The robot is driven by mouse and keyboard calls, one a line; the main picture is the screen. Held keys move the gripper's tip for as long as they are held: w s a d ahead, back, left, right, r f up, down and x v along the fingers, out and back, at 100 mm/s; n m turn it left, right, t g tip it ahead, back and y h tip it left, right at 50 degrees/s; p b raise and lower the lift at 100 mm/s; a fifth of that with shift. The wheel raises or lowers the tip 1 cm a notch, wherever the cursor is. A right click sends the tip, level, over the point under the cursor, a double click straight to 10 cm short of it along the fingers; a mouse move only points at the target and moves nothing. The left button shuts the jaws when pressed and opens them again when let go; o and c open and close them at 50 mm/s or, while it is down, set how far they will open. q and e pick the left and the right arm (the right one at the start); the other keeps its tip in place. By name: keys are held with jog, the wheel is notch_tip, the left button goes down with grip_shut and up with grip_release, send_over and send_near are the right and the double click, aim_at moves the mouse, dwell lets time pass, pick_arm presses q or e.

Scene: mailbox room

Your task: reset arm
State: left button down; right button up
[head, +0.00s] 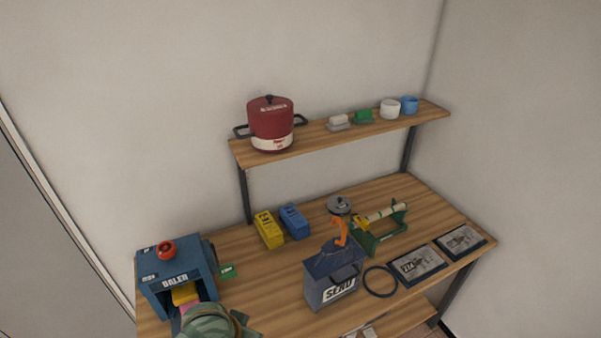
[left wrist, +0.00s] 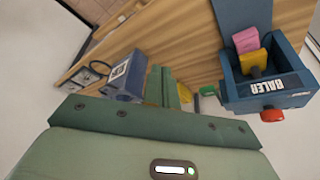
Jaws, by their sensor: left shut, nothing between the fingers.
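My left gripper (left wrist: 167,84) shows in the left wrist view as two green fingers beyond the green housing. The fingers are shut with nothing between them. In the head view a rounded green part of my arm shows at the bottom edge, in front of the blue baler (head: 178,272); the fingers cannot be made out there. The baler also shows at the right of the left wrist view (left wrist: 268,100), with a yellow and a pink block in its opening. My right gripper is in neither view.
The wooden workbench (head: 255,285) holds a blue SEND box (head: 331,289), yellow (head: 268,229) and blue (head: 294,221) blocks, a green roller stand (head: 388,232), a dark ring (head: 381,282) and two framed plates. A red pot (head: 270,122) and cups stand on the shelf (head: 330,131) above.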

pick_arm(q)
jog(key=s+a+r+m+t+y, duration=0.1)
jog(key=s+a+r+t+y, duration=0.15)
jog(key=s+a+r, duration=0.5)
jog(key=s+a+r+m+t+y, duration=0.1)
jog(key=s+a+r+m+y, duration=0.2)
jog(key=a, duration=0.7)
jog(key=s+d+f+n+g+h+b, duration=0.15)
jog(key=f+b, duration=0.65)
jog(key=f, duration=1.2)
jog(key=s+d+f+g+b, duration=0.1)
jog(key=d+f+g+b, duration=0.15)
jog(key=f+b, duration=1.1)
jog(key=s+f+n+g+b, duration=0.1)
jog(key=s+f+b, duration=0.2)
jog(key=s+f, duration=0.4)
jog(key=s+f+n+h+b, duration=0.1)
jog(key=s+f+b, duration=0.2)
jog(key=f, duration=1.6)
jog(key=s+f+n+g+h+b, duration=0.1)
jog(key=s+f+b, duration=0.2)
jog(key=s+f, duration=0.8)
notch_tip(320, 180, down, 2)
jog(key=shift+s+d+g+b, duration=0.3)
jog(key=shift+s+g, duration=0.05)
